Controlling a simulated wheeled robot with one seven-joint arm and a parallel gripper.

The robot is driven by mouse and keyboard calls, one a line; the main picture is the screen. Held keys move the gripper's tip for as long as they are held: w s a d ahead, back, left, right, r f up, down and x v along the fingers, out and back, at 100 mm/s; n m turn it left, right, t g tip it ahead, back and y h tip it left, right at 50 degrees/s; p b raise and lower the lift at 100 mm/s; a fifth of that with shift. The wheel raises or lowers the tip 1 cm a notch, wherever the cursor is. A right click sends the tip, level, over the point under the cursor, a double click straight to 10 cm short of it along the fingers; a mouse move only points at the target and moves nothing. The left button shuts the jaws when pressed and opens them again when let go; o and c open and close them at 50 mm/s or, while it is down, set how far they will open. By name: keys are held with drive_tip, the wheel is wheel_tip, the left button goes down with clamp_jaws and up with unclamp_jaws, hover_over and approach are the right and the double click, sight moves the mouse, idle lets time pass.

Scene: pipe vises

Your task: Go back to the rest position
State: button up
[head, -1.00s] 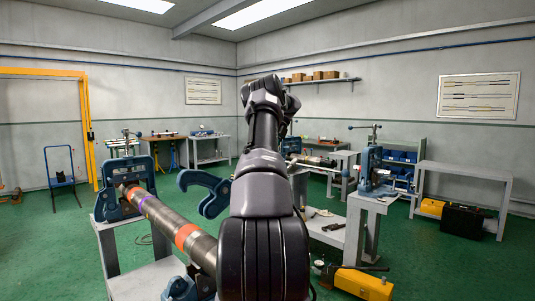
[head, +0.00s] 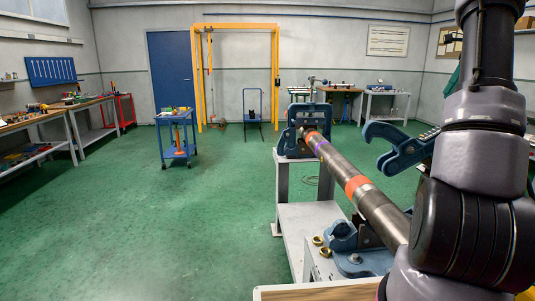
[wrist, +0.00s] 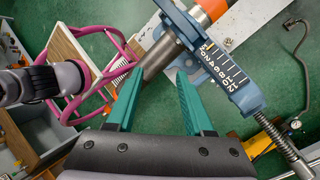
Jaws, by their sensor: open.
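My gripper (wrist: 160,75) is open in the wrist view, its two green fingers apart with nothing between them. The steel pipe (head: 386,219) with orange and purple bands lies in the head view, running from a blue vise (head: 302,121) at its far end to a blue support (head: 345,258) near me. The pipe's near end (wrist: 160,60) shows just beyond my fingertips in the wrist view, beside a blue clamp with a black number scale (wrist: 222,69). My arm fills the right edge of the head view and hides what is behind it.
A blue trolley (head: 175,133) stands at mid-left with tools on it. A yellow frame (head: 279,60) stands at the back wall. Workbenches (head: 62,116) line the left wall. The green floor at front left is clear. A blue hook-shaped jaw (head: 393,145) stands right of the pipe.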

drive_tip(key=s+a+r+n+t+h, duration=0.1)
drive_tip(key=s+a+r+n, duration=0.2)
drive_tip(key=a, duration=0.5)
drive_tip(key=s+a+n+t+h, duration=0.1)
drive_tip(key=s+a+n, duration=0.2)
drive_tip(key=a+n, duration=0.35)
drive_tip(key=s+a+r+n+t+h, duration=0.1)
drive_tip(key=s+a+r+n, duration=0.2)
drive_tip(key=a, duration=0.5)
drive_tip(key=s+a+f+n+t, duration=0.4)
drive_tip(key=s+a+f+n, duration=0.3)
drive_tip(key=s+a+n, duration=0.4)
drive_tip(key=shift+a, duration=1.1)
drive_tip(key=shift+s, duration=0.1)
